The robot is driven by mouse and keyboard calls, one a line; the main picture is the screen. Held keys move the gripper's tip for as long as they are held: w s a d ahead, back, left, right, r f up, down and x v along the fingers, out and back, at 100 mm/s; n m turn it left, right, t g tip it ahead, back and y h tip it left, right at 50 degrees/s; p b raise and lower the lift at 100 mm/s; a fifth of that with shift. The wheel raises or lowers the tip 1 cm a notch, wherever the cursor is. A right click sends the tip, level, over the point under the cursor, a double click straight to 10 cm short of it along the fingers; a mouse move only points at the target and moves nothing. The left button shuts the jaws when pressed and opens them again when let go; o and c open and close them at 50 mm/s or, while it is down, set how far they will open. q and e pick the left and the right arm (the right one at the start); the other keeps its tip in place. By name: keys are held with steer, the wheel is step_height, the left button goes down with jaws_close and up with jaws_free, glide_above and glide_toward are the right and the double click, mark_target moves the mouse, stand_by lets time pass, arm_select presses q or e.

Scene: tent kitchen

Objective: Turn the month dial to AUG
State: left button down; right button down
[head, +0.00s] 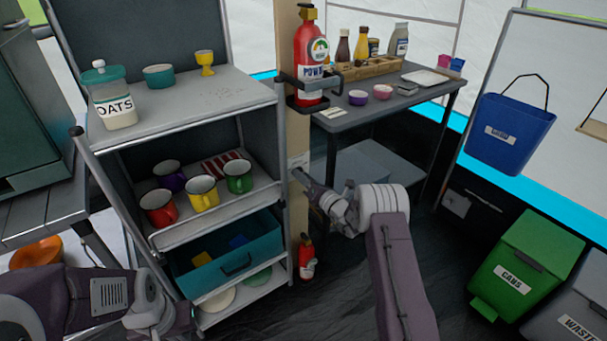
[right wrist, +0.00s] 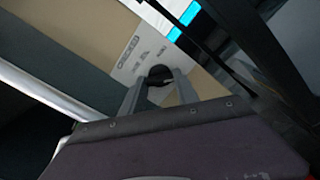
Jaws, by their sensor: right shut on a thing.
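A pale card (right wrist: 143,57) with a printed heading is fixed to the tan post, seen in the right wrist view. A small dark dial knob (right wrist: 160,71) sits on it. My right gripper (right wrist: 159,82) is shut on the knob, with one finger on each side. The month lettering is too small and blurred to read, so the dial's setting cannot be told. In the head view, my right gripper (head: 301,177) reaches the post from the right, and the knob is hidden there. My left arm shows at the lower left, but its fingers are out of view.
The tan post (head: 290,110) stands between a grey shelf rack (head: 237,105) with mugs and a side table (head: 345,122). A red fire extinguisher (head: 306,258) is low beside the post. A green bin (head: 527,262) stands at the right. Dark floor is free in the middle.

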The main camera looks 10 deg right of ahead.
steer(key=shift+m+p, duration=2.05)
steer(key=shift+m, duration=2.85)
steer(key=c, duration=0.9)
jaws_free()
steer(key=shift+s, duration=0.15)
